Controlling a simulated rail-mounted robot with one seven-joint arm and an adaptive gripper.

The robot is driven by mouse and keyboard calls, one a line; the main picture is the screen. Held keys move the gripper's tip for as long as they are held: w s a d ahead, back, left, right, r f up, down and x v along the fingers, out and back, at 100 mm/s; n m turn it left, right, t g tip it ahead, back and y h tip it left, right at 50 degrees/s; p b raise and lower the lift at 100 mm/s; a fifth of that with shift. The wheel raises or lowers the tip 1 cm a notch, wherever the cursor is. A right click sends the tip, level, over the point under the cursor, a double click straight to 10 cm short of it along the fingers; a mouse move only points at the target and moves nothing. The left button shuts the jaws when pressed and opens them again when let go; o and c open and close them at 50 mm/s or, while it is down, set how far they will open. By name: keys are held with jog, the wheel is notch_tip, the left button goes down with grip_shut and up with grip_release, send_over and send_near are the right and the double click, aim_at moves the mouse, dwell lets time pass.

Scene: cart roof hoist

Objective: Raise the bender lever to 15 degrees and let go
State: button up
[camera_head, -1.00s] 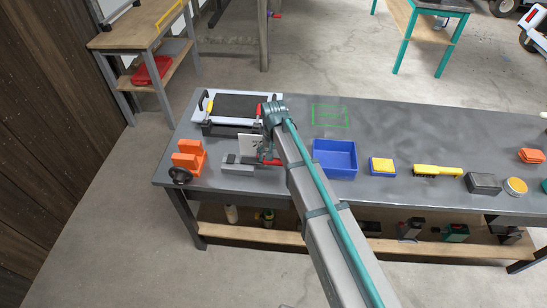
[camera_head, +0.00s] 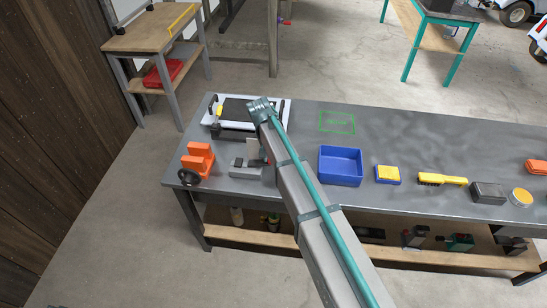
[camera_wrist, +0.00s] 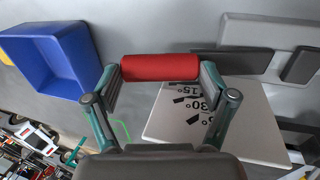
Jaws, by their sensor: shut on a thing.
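My gripper is shut on this grip. In the head view my arm hides most of the gripper and lever. The lever's exact angle cannot be read.
An orange vise (camera_head: 198,160) stands left of the bender, and a white-framed black tray (camera_head: 240,112) lies behind it. A blue bin (camera_head: 341,166) is to the right, then a yellow-topped box (camera_head: 388,174) and a yellow brush (camera_head: 442,180). A green outlined area (camera_head: 338,122) is empty.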

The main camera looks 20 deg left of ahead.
jog(key=o, duration=1.5)
jog(key=shift+o, duration=0.2)
jog(key=v, duration=1.2)
